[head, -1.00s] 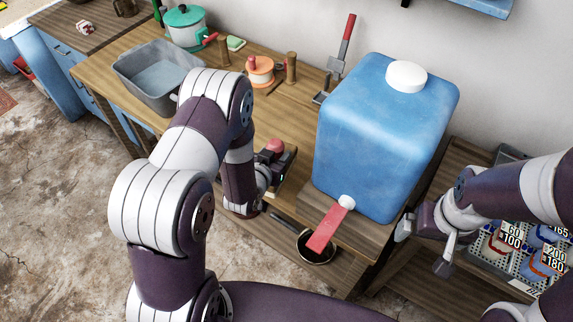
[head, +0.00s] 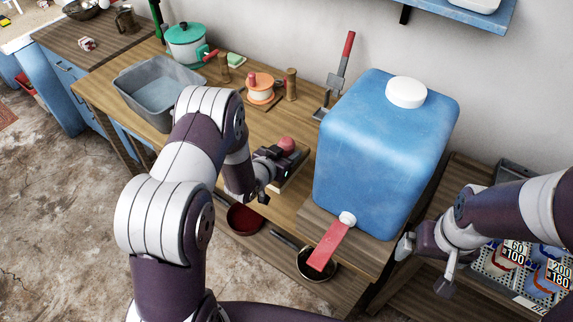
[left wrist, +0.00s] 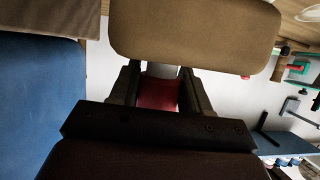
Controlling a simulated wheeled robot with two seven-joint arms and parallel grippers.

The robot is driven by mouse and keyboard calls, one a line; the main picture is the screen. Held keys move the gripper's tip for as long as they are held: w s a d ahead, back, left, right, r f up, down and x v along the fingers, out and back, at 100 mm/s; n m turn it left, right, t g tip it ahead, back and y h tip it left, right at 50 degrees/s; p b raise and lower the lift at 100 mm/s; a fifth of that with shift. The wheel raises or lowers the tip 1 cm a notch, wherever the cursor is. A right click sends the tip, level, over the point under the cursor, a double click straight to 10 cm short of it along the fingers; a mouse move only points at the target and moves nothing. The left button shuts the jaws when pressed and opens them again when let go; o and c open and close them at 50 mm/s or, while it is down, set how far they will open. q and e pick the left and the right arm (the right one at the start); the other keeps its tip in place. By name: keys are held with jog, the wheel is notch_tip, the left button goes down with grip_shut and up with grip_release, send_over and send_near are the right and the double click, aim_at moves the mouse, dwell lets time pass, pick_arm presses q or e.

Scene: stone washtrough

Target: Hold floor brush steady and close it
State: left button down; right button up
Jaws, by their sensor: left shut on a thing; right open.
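A tan-brown block with a reddish knob, which I take for the floor brush (head: 293,170), is at my left gripper (head: 272,168) near the table's front edge, left of the blue container. In the left wrist view the brown block (left wrist: 195,40) fills the top middle, and a red part (left wrist: 158,94) sits between the shut jaws (left wrist: 158,92). Its bristles are not visible. I cannot tell whether it touches the table. My right gripper (head: 426,264) is open and empty, right of the container's lower corner, its fingers spread.
A grey basin (head: 158,90), green pot (head: 188,42) and orange spool (head: 262,90) stand behind. A dark pan (head: 317,264) and red bowl (head: 245,219) are lower down.

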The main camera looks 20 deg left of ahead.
pick_arm(q)
jog(key=shift+s+f, duration=0.1)
jog(key=shift+f, duration=2)
jog(key=c, duration=0.5)
grip_release()
jog(key=shift+f, duration=0.15)
